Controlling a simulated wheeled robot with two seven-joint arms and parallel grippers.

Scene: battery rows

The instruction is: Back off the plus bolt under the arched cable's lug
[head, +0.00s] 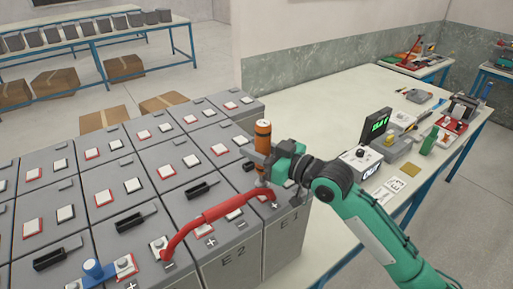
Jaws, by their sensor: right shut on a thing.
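My right gripper (268,163) is shut on an upright tool with an orange top (263,136). The tool stands above the cable's right end, and its lower end hides the lug and the bolt there. I cannot tell whether the tool touches the bolt. My left gripper is out of view.
Rows of grey batteries fill the left and middle. A blue piece (94,269) sits on a terminal at lower left. The cream table (343,109) at right holds a meter with a green display (376,124), a white box with a knob (361,160) and other tools.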

